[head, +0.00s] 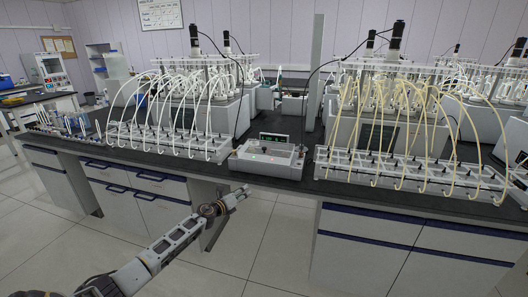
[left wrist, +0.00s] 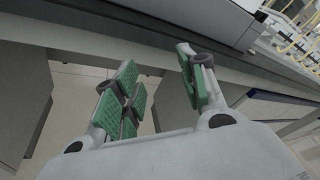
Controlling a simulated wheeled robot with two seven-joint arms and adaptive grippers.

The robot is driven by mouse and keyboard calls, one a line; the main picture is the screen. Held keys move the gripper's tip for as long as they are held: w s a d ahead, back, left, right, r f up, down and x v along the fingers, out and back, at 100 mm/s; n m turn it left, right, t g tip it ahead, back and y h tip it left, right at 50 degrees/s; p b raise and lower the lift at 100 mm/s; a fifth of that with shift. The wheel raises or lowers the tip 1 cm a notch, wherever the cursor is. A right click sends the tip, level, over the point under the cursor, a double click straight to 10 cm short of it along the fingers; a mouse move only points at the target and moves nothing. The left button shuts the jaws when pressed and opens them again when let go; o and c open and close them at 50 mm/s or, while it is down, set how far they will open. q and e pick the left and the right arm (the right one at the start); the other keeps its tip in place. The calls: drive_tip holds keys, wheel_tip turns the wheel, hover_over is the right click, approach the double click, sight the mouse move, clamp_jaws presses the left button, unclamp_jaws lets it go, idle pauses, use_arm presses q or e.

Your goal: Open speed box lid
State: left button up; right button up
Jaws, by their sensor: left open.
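The speed box (head: 267,160) is a low grey-white box on the dark bench top, between the two tube racks, with a small dark display (head: 273,138) at its back. I cannot tell how its lid stands. My left gripper (head: 240,192) is in front of the bench edge, below and to the left of the box, apart from it. In the left wrist view its green-padded fingers (left wrist: 160,90) are spread with nothing between them. A light box-like body, probably the speed box (left wrist: 205,18), shows at the top of that view. My right gripper is not in view.
White racks with looping tubes flank the box, the left one (head: 165,141) with white tubes and the right one (head: 410,173) with yellowish tubes. Reactors stand behind them. The dark bench edge (head: 262,180) lies between gripper and box. Open floor (head: 262,232) shows between the cabinets.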

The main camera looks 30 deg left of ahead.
use_arm(q)
wheel_tip(320, 180, up, 17)
drive_tip(key=w+m+t+h+b, duration=0.1)
drive_tip(key=w+m+h, duration=0.1)
drive_tip(key=m, duration=0.7)
drive_tip(key=shift+w+d, duration=0.3)
drive_tip(key=shift+w+d, duration=0.1)
drive_tip(key=shift+w, duration=0.05)
